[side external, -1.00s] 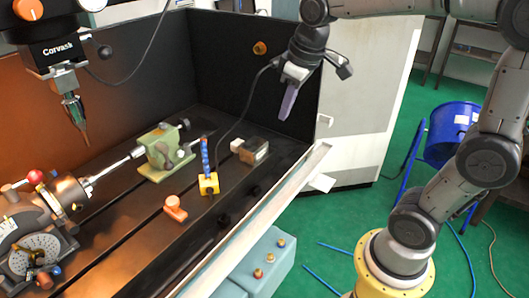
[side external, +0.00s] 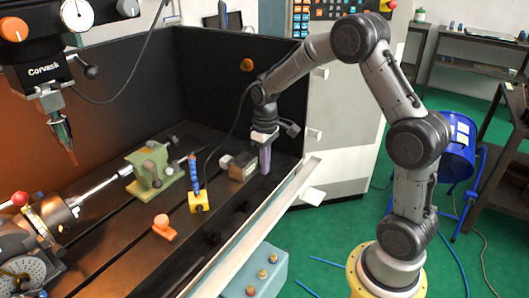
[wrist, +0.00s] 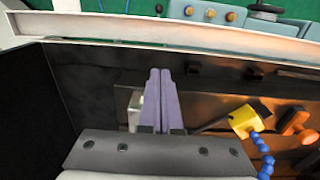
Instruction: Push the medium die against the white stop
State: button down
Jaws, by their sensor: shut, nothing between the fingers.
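A dark block with a brownish face (side external: 242,168), which I take to be the medium die, sits on the dark machine bed. The small white stop (side external: 225,161) is at its left end; I cannot tell whether they touch. My gripper (side external: 265,170) is shut and empty, its purple fingers pointing down close beside the block's right end. Whether they touch it is unclear. In the wrist view the shut fingers (wrist: 160,72) hide most of what lies behind them. Only a pale piece (wrist: 135,110) shows to their left, and I cannot tell which part it is.
A yellow base with a blue segmented hose (side external: 199,203) and an orange knob piece (side external: 163,228) stand to the left. A green vise-like fixture (side external: 150,168) is farther left. The black enclosure wall (side external: 285,110) rises behind, and a pale rail (side external: 250,230) edges the bed.

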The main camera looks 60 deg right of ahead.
aim_at(244, 161)
jog(key=shift+w+f, duration=0.75)
jog(key=shift+w, duration=0.25)
jog(key=shift+w+f, duration=0.7)
jog(key=shift+w, duration=0.3)
jog(key=shift+w, duration=0.1)
jog(key=shift+w, duration=1.6)
